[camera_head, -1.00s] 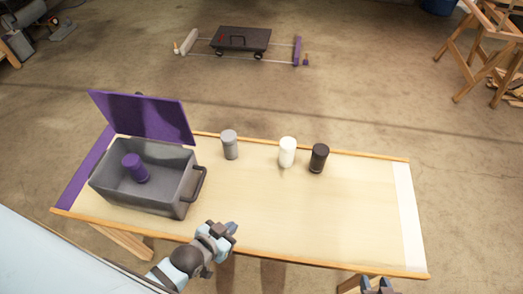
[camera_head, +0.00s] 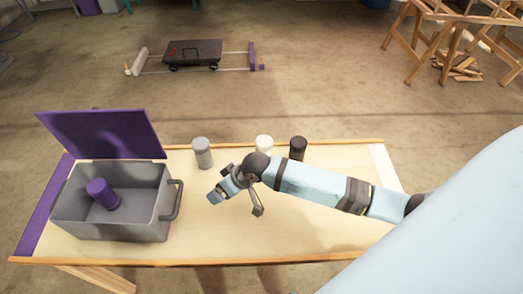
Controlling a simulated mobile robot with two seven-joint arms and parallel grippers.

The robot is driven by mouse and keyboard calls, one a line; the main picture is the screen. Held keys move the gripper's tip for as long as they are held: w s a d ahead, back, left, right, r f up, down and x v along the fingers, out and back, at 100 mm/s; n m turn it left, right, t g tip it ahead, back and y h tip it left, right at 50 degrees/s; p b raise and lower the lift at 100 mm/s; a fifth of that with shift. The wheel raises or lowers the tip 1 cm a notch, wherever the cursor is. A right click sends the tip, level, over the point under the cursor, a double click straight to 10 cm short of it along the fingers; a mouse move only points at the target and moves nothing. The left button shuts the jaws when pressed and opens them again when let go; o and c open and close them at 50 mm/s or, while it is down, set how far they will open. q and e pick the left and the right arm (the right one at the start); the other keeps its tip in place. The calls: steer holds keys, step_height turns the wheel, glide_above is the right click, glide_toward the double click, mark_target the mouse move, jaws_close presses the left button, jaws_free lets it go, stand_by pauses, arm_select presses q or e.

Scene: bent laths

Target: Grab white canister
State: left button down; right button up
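The white canister (camera_head: 264,142) stands near the back edge of the table, between a grey canister (camera_head: 203,152) on its left and a black canister (camera_head: 298,148) on its right. Its lower part is hidden behind my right arm. My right gripper (camera_head: 235,198) is over the table, in front and to the left of the white canister and apart from it. It holds nothing that I can see, and its finger opening is unclear at this angle. My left gripper is out of view.
A grey open bin (camera_head: 150,222) with a raised purple lid (camera_head: 103,134) stands on the left of the table (camera_head: 300,232). A purple canister (camera_head: 102,194) is inside it. A dark wheeled cart (camera_head: 192,53) is on the floor behind. The table's front middle is clear.

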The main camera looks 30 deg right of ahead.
steer(key=w+d+r+m+g+h+b, duration=0.1)
steer(key=w+d+r+g+h+b, duration=0.2)
steer(key=w+d, duration=0.55)
steer(key=m+g+h+b, duration=0.2)
steer(key=m, duration=0.1)
glide_toward(263, 140)
steer(key=w, duration=0.1)
steer(key=shift+a+f, duration=0.1)
steer(key=shift+a, duration=0.2)
step_height(263, 140, down, 8)
steer(key=shift+r, duration=0.2)
steer(key=f, duration=0.3)
steer(key=s+f, duration=0.1)
steer(key=shift+d+f, duration=0.35)
steer(key=shift+f, duration=0.3)
steer(key=c, duration=1.1)
steer(key=shift+r, duration=0.1)
steer(key=shift+c, duration=0.2)
